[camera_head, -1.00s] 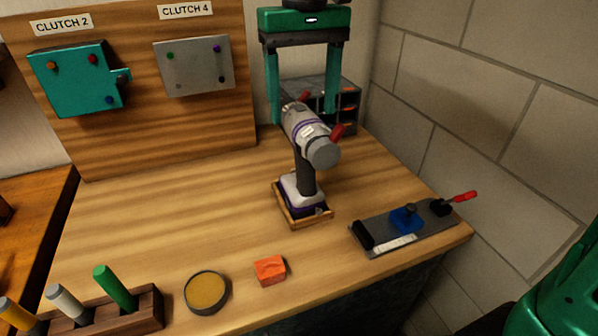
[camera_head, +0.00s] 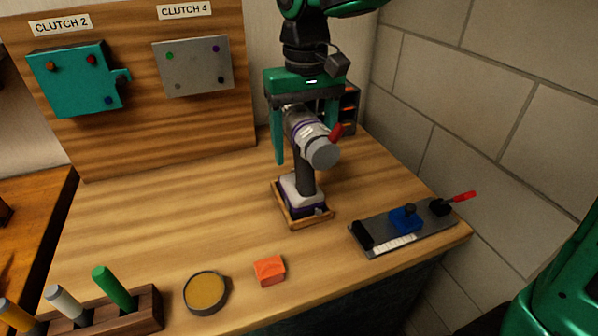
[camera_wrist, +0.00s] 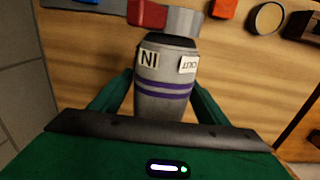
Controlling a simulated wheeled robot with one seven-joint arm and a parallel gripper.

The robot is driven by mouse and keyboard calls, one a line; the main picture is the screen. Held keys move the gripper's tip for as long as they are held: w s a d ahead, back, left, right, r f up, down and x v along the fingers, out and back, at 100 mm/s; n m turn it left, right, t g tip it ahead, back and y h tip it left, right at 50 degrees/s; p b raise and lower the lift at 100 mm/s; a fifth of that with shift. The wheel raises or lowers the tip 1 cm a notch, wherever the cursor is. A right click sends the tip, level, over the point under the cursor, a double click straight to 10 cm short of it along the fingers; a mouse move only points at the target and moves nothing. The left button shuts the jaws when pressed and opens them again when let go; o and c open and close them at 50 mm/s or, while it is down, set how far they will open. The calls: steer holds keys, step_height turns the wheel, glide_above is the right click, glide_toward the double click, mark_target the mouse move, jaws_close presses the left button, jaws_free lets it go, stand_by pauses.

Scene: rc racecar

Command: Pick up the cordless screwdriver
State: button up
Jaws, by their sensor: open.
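The cordless screwdriver (camera_head: 303,133) stands upright in a small wooden holder (camera_head: 311,222) on the workbench. It has a grey and white body with purple bands, a grey front end, a red part at its side and a dark handle. My gripper (camera_head: 305,150) is open, with one green finger on each side of the screwdriver's body. In the wrist view the body (camera_wrist: 163,82) lies between the two fingers, with "IN" and "OUT" labels showing. I cannot tell whether the fingers touch it. The right finger is partly hidden behind the screwdriver in the head view.
A clamp fixture (camera_head: 405,222) lies to the right. An orange block (camera_head: 270,270), a round tin (camera_head: 205,292) and a rack (camera_head: 137,311) with upright tools are at the front. A panel (camera_head: 180,120) with two clutch plates stands behind. The bench's left middle is clear.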

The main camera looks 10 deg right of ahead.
steer(key=shift+c, duration=0.6)
steer(key=c, duration=1.5)
steer(key=shift+o, duration=0.2)
steer(key=shift+r, duration=0.1)
